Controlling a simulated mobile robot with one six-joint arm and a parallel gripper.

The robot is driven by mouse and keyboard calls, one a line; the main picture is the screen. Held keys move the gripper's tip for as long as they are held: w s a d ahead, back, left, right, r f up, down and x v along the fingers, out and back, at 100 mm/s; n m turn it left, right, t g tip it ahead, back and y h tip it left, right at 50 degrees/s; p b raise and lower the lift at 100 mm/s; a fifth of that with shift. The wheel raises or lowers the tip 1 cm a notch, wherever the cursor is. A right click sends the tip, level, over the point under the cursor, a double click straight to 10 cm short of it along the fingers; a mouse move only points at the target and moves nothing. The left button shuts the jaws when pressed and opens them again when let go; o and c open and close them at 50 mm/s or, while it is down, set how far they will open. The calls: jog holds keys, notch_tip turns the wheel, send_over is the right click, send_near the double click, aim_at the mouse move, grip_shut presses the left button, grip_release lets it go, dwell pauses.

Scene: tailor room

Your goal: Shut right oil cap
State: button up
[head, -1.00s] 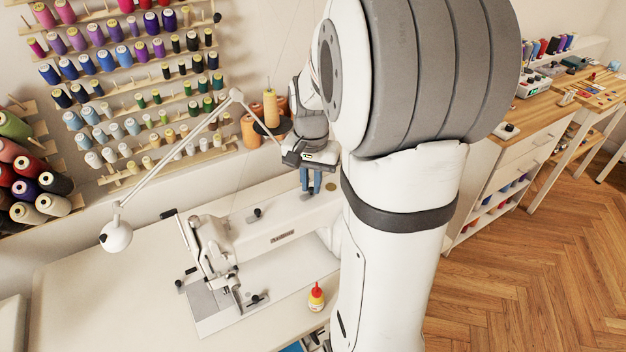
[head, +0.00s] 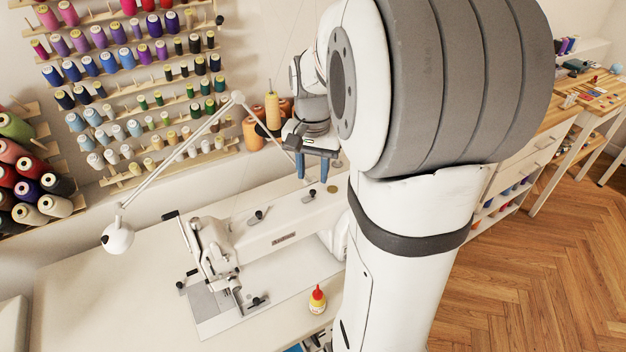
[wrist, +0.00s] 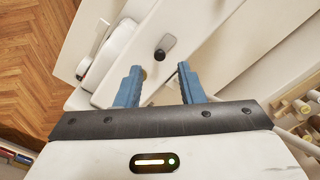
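The right oil cap (head: 311,194) is a small black knob with a grey flap on top of the white sewing machine (head: 285,222). In the wrist view the cap (wrist: 160,54) lies just beyond my fingertips, its grey flap to the upper right of the knob. I cannot tell exactly how far the flap is tilted. My gripper (head: 312,176) hangs above the machine's right part, its blue fingers apart and empty. The wrist view also shows the open gripper (wrist: 160,72), apart from the cap. A similar left cap (head: 257,217) sits farther left on the machine.
A brass disc (head: 333,189) lies right of the cap. A white lamp arm (head: 178,155) slants close to my gripper's left. Orange thread cones (head: 272,110) stand behind.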

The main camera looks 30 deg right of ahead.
aim_at(313, 191)
jog(key=shift+r, duration=1.85)
jog(key=s+a+f+n+t, duration=0.2)
jog(key=s+a+f+n, duration=0.1)
jog(key=s+a+n, duration=0.5)
jog(key=s+a, duration=0.3)
jog(key=s, duration=0.2)
jog(key=shift+a+f+n+t, duration=0.25)
jog(key=shift+a+n+t, duration=0.05)
jog(key=shift+a+n, duration=0.1)
